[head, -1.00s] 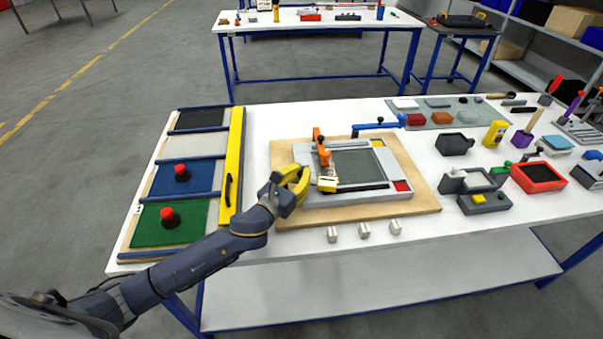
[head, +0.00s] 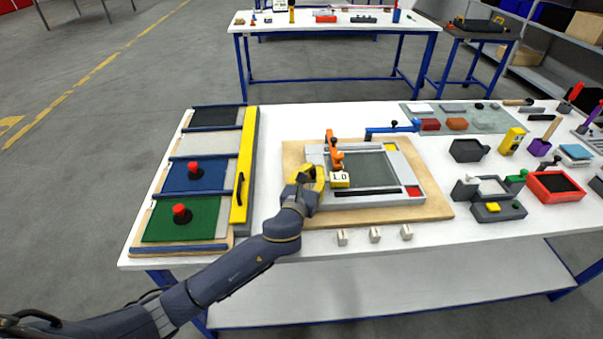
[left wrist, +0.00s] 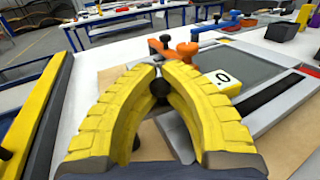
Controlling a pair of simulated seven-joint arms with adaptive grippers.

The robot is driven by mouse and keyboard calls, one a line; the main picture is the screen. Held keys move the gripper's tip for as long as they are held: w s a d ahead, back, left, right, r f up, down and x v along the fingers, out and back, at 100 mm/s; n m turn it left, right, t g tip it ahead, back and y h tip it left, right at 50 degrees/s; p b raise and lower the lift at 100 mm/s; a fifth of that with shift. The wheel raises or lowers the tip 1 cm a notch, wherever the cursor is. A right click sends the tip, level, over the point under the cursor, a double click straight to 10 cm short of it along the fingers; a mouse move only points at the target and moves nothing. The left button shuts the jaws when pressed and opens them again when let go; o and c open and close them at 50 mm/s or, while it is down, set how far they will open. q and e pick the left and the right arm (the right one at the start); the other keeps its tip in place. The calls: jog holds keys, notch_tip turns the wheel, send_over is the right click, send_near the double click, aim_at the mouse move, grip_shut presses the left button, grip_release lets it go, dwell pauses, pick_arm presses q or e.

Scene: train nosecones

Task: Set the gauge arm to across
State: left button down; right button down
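The orange arm (head: 335,156), which I take for the gauge arm, sits at the left side of a grey frame (head: 408,171) on a wooden board. It points toward the front edge, and a yellow-and-white block marked 1.0 (head: 340,180) is at its near end. It also shows in the left wrist view (left wrist: 185,50), with the block (left wrist: 222,82) just right of my fingers. My left gripper (head: 317,172) is over the board's left part, left of the block. Its yellow fingertips (left wrist: 160,67) nearly meet, with nothing clearly held. My right gripper is out of view.
A blue arm (head: 392,130) lies behind the frame. A yellow bar with a black handle (head: 243,170) and panels with red buttons (head: 181,213) stand to the left. Several small white blocks (head: 375,235) lie in front. Trays and tools crowd the right.

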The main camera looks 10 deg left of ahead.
pick_arm(q)
jog(key=shift+w+a+r+n+y, duration=0.15)
jog(key=shift+w+n+y, duration=0.15)
jog(key=shift+y, duration=0.3)
jog(key=shift+s, duration=0.1)
jog(key=c, duration=1.3)
grip_release()
jog(key=s, duration=0.8)
jog(key=s+a, duration=0.1)
jog(key=s, duration=0.3)
